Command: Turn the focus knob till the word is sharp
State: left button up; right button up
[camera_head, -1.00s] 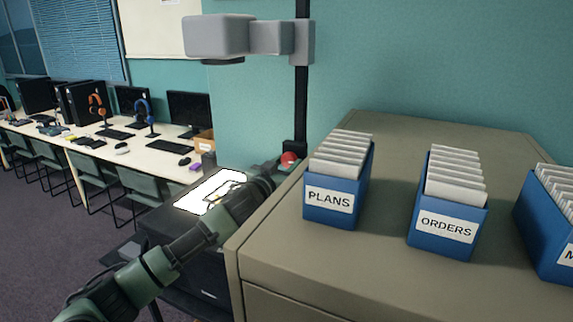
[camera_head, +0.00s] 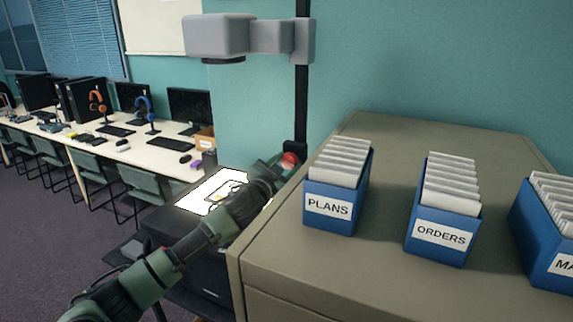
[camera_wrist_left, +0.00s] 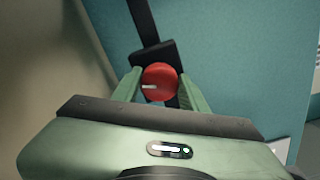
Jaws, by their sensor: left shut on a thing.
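The red focus knob (camera_head: 289,159) sits low on the black post of the overhead projector, beside the cabinet. In the left wrist view the knob (camera_wrist_left: 160,81) shows a white pointer mark facing left. My left gripper (camera_wrist_left: 161,85) has a green finger on each side of the knob and is shut on it. The projector's lit glass stage (camera_head: 211,191) shows a dark-outlined drawing, partly hidden by my left arm. No projected word is in view. My right gripper is not in view.
A beige cabinet (camera_head: 385,145) fills the right side, close to my left arm. Blue card boxes labelled PLANS (camera_head: 328,207) and ORDERS (camera_head: 441,237) stand on it, with another at the right edge. A long desk (camera_head: 150,155) with computers stands at the back left.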

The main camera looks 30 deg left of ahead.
pick_arm(q)
jog(key=o, duration=1.4)
notch_tip(320, 180, up, 20)
jog(key=shift+r+b, duration=0.1)
jog(key=shift+b, duration=0.8)
